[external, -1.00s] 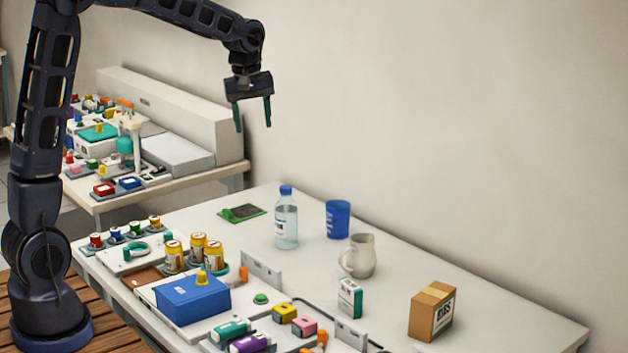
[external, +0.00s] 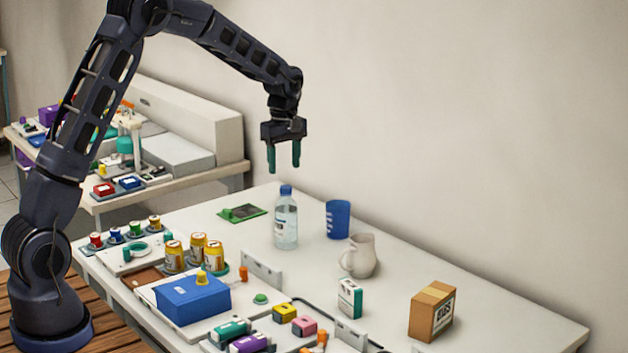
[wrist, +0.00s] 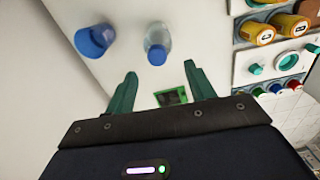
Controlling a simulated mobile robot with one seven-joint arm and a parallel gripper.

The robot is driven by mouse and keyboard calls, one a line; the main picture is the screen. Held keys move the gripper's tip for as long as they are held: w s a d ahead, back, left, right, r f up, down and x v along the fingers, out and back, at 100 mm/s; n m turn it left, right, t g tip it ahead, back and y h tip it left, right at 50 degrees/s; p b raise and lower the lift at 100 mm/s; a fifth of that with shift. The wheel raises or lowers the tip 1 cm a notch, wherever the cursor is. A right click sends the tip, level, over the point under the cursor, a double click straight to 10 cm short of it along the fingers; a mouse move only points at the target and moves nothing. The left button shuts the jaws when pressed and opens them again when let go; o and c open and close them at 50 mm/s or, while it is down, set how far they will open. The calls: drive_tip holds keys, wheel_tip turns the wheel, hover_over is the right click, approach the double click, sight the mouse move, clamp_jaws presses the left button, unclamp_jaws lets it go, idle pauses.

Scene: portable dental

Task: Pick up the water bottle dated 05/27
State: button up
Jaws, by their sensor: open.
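A clear water bottle (external: 286,222) with a blue cap stands upright on the white table. It has a pale label, but I cannot read a date on it. My gripper (external: 284,160) is open and empty, pointing down, a little above the bottle's cap in the external view. In the wrist view, the bottle (wrist: 157,42) shows from above, beyond the open green fingertips (wrist: 159,75) and between their lines. The fingers do not touch it.
A blue cup (external: 338,219) and a white pitcher (external: 360,257) stand right of the bottle. A green board (external: 242,212) lies to its left. Orange-brown jars (external: 198,247) and a blue box (external: 192,298) stand nearer the front. A cardboard box (external: 432,311) is far right.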

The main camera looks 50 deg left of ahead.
sight(285, 187)
drive_tip(key=f, duration=0.8)
drive_tip(key=shift+w, duration=0.25)
clamp_jaws()
